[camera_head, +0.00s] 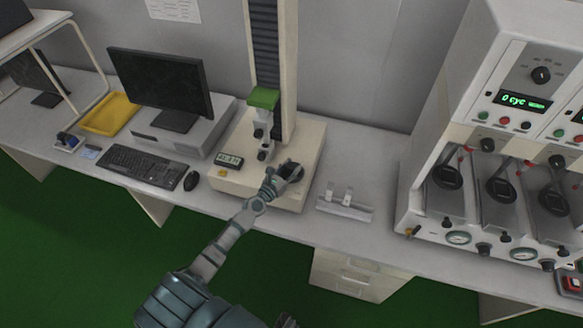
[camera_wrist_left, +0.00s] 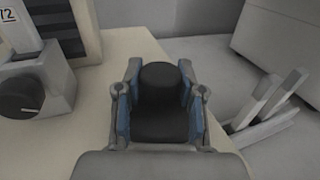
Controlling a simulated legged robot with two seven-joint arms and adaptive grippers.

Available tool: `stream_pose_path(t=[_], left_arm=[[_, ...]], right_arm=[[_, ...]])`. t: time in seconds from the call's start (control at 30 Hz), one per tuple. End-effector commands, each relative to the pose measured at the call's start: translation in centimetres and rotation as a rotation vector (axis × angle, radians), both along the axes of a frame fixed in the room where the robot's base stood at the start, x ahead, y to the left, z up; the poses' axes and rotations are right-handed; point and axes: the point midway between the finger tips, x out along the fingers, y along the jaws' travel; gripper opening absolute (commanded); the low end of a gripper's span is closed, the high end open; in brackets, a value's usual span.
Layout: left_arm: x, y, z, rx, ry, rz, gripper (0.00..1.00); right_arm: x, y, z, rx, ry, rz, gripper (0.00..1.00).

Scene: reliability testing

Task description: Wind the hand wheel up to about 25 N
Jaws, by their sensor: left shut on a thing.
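The test stand (camera_head: 228,180) is a cream machine with a tall column and a flat base on the bench. My left gripper (camera_head: 283,175) reaches its right front side, at the dark hand wheel (camera_head: 293,168), which it partly hides. In the left wrist view, the blue-padded fingers of my left gripper (camera_wrist_left: 160,72) are shut on a black, round-topped part of the hand wheel (camera_wrist_left: 160,100), one finger on each side. A small display (camera_head: 229,160) on the base shows digits too small to read.
A green-topped head (camera_head: 264,98) and grey clamps (camera_head: 265,140) are on the column. A grey metal fixture (camera_head: 345,204) lies right of the stand. A keyboard (camera_head: 145,167), mouse (camera_head: 191,181) and monitor (camera_head: 162,84) are left. A large cabinet with gauges (camera_head: 470,120) stands right.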

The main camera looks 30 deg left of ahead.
Motion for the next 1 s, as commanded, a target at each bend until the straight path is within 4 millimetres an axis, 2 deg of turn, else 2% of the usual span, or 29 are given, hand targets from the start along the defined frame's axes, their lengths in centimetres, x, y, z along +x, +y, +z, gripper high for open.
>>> stream_pose_path(t=[0.03,0.13,0.17,0.2,0.27,0.57,0.67,1.0], left_arm=[[0.2,0.4,1.0,-0.001,-0.018,0.009,0.03],[0.2,0.4,1.0,-0.001,-0.018,0.009,0.03],[0.2,0.4,1.0,-0.001,-0.018,0.009,0.41],[0.2,0.4,1.0,-0.001,-0.018,0.009,0.51],[0.2,0.4,0.9,0.000,-0.016,0.008,0.64],[0.1,0.2,0.3,-0.001,-0.006,0.004,0.64],[-0.6,0.2,0.1,-0.001,-0.003,0.003,0.64],[-6.7,0.7,0.1,-0.009,-0.003,0.006,0.64]], right_arm=[[0.0,-0.1,0.1,-0.001,0.000,0.000,0.00],[0.0,-0.2,0.1,-0.002,0.000,0.001,0.00],[0.0,-0.2,0.1,-0.002,0.000,0.001,0.00],[0.0,-0.2,0.1,-0.002,0.000,0.001,0.00],[0.0,-0.2,0.1,-0.002,0.000,0.001,0.00],[0.1,-0.1,0.0,-0.002,-0.001,0.000,0.00],[0.1,-0.1,0.0,-0.001,-0.001,0.000,0.00],[0.0,0.0,0.0,0.000,-0.001,0.000,0.00]])
